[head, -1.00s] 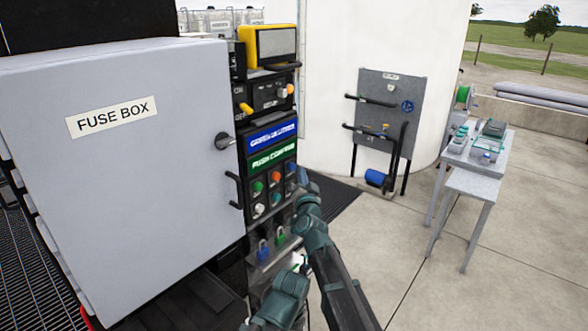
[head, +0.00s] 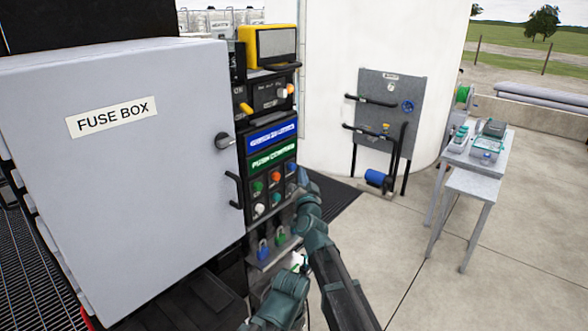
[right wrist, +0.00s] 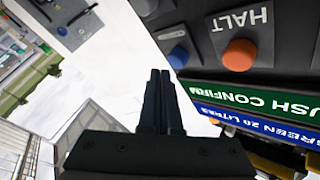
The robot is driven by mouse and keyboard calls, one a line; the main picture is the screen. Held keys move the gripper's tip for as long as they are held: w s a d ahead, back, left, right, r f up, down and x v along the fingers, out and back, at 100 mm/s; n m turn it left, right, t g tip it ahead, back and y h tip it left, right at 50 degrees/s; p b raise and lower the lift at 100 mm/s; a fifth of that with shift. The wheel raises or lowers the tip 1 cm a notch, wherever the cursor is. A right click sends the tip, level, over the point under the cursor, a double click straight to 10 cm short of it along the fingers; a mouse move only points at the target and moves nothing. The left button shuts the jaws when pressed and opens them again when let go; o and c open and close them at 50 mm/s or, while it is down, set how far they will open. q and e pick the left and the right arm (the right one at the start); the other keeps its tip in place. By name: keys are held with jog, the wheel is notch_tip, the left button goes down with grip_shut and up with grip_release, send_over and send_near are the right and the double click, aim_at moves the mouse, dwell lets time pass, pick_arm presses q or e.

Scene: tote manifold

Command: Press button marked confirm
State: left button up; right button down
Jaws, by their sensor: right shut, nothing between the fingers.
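The button panel shows in the head view with green (head: 258,187), red (head: 275,177) and blue (head: 291,168) buttons in its upper row. In the right wrist view an orange-red button (right wrist: 240,54) sits by the word HALT, and a blue button (right wrist: 178,57) sits beside it. The blue button's marking is not legible. A green sign (right wrist: 255,98) reading PUSH CONFIRM runs along the panel. My right gripper (right wrist: 160,75) is shut and empty, its tips close to the blue button in the picture. I cannot tell whether they touch it.
A grey fuse box (head: 150,200) with a protruding handle stands left of the panel. A blue sign (head: 273,134) is above the green one. Padlocks (head: 263,250) hang below the buttons. Open floor (head: 410,270) lies to the right, before a small table (head: 470,185).

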jog(key=shift+w+a, duration=0.25)
jog(key=shift+a, duration=0.1)
jog(key=shift+w+a, duration=0.4)
jog(key=shift+a, duration=0.1)
dwell(1.1)
jog(key=shift+s+d, duration=0.65)
jog(key=shift+d, duration=0.2)
jog(key=s+d, duration=0.1)
jog(key=d, duration=0.1)
jog(key=s+d, duration=0.2)
dwell(0.6)
jog(key=shift+f, duration=0.1)
dwell(0.4)
